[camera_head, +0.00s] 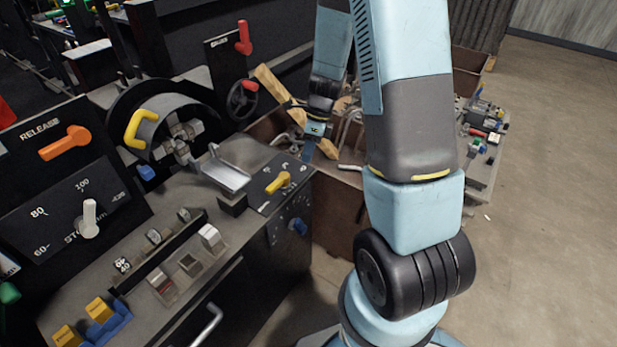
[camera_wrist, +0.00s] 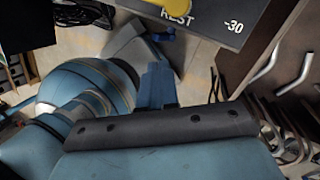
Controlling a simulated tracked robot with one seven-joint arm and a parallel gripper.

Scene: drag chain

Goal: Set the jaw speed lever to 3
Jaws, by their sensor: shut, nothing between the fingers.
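A yellow lever (camera_head: 278,182) sits on a dark marked plate at the right end of the bench; its lettering is too small to read in the head view. The wrist view shows a yellow part (camera_wrist: 190,14) on a dark plate lettered "REST" and "-30"; I cannot tell for sure whether it is the same lever. No label reading "jaw speed" is legible. My gripper (camera_head: 309,149) is shut and empty, beyond and to the right of the yellow lever, apart from it. Its blue fingers (camera_wrist: 157,84) show in the wrist view, below the lettered plate.
An orange release lever (camera_head: 65,143), a white lever (camera_head: 89,218) on a 60-80-100 scale and a red lever (camera_head: 244,38) stand on other panels. A metal tray (camera_head: 222,174) lies beside the yellow lever. A brown bin (camera_head: 338,205) with hooks is behind my arm.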

